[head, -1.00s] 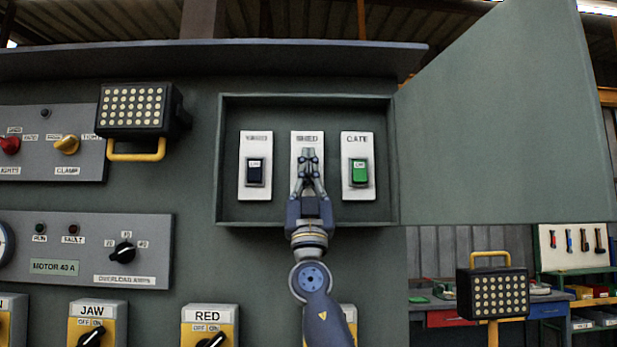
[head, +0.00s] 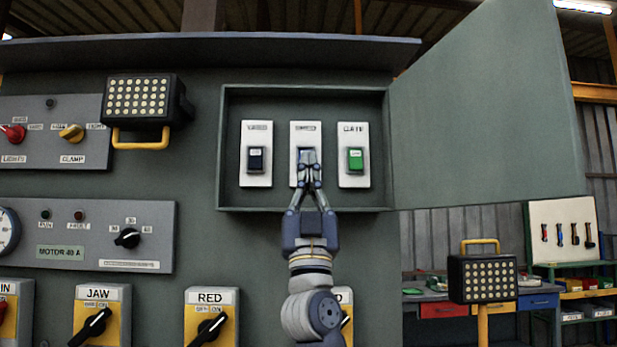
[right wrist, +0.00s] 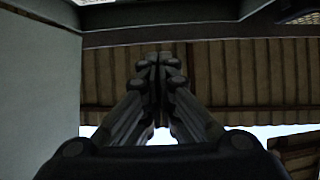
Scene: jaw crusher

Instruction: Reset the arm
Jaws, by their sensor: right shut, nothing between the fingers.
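My right gripper (head: 309,172) is shut and empty in the head view. It points up in front of the middle switch plate (head: 306,129) of the open box (head: 386,150) and hides most of its switch; I cannot tell whether it touches. The left plate has a dark rocker switch (head: 255,159). The right plate has a green rocker switch (head: 355,159). In the right wrist view the closed fingers (right wrist: 160,62) point up towards the roof. My left gripper does not show.
The box door (head: 480,115) stands open to the right. A lamp (head: 137,103) with a yellow handle juts out at upper left. Rotary switches marked JAW (head: 92,325) and RED (head: 210,325) sit below. Another lamp (head: 482,279) stands at lower right before a workbench.

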